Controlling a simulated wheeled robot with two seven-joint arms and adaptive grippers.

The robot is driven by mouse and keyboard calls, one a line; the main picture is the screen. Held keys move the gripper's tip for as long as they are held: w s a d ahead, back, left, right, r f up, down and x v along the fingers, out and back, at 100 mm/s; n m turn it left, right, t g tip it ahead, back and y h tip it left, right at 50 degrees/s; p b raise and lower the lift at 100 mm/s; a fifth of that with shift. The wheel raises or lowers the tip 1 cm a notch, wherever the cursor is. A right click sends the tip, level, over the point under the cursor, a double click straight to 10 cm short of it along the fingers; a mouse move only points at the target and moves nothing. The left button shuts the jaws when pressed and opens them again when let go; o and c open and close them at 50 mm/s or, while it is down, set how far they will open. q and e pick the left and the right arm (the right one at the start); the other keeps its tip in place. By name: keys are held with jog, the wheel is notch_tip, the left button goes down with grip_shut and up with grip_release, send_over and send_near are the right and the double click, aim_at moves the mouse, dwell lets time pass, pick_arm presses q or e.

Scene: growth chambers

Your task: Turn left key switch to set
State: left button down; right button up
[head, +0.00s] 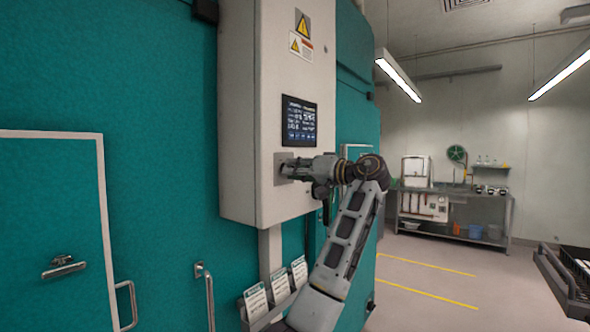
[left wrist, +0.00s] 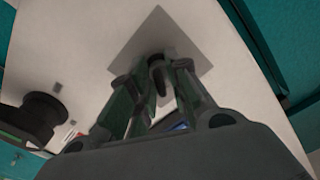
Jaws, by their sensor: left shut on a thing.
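The key switch (left wrist: 157,70) is a small dark key on a grey square plate (left wrist: 158,38) on the front of a pale control cabinet. In the left wrist view the plate looks like a diamond. In the head view the plate (head: 278,168) shows at the tip of my left gripper (head: 287,168), which hides the key there. My left gripper (left wrist: 157,84) is shut on the key, with a finger on each side of it. The key's set mark cannot be read. My right gripper is not in view.
The cabinet (head: 238,120) hangs on a teal chamber wall and has a screen (head: 299,120) above the switch. Document holders (head: 277,289) are below. A door handle (head: 63,267) is at left. The floor (head: 430,270) at right is open, with a bench (head: 455,215) far back.

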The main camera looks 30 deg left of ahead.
pick_arm(q)
jog(key=shift+f, duration=0.1)
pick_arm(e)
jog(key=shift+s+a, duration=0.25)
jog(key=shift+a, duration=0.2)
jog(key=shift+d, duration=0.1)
pick_arm(q)
jog(key=c, duration=1.6)
grip_release()
jog(key=shift+d, duration=0.15)
jog(key=shift+s+d, duration=0.2)
jog(key=shift+d, duration=2.75)
jog(key=shift+s+d, duration=0.2)
jog(key=shift+d, duration=2.75)
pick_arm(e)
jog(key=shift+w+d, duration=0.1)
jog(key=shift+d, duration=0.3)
